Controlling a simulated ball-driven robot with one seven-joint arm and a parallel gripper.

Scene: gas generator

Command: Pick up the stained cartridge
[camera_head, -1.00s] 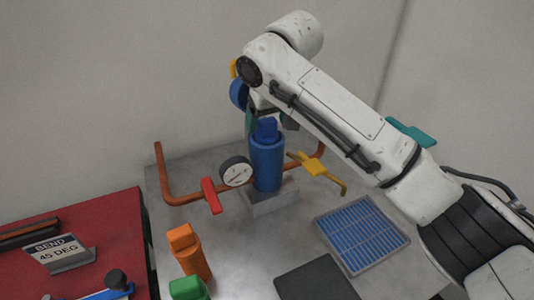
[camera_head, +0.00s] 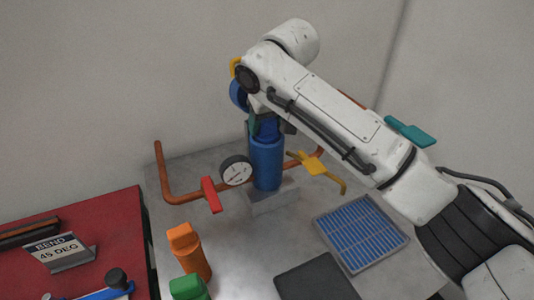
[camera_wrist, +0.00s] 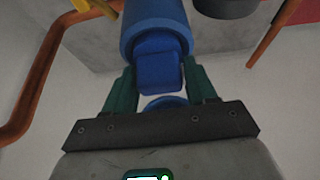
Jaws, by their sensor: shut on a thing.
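A blue cartridge (camera_head: 266,165) stands upright in a grey block (camera_head: 268,199) amid the copper pipework. I see no clear stain on it. Its narrower blue top (camera_wrist: 158,72) lies between the two green fingers of my gripper (camera_wrist: 160,84) in the wrist view. My gripper (camera_head: 268,124) is above the cartridge in the head view, pointing down, and is shut on its top. The arm hides part of the fingers there.
A pressure gauge (camera_head: 236,170), red valve handle (camera_head: 211,195) and yellow handle (camera_head: 313,164) sit close around the cartridge. Orange (camera_head: 190,251) and green (camera_head: 187,288) cartridges stand at the front left. A blue-slatted filter panel (camera_head: 361,234) lies to the right.

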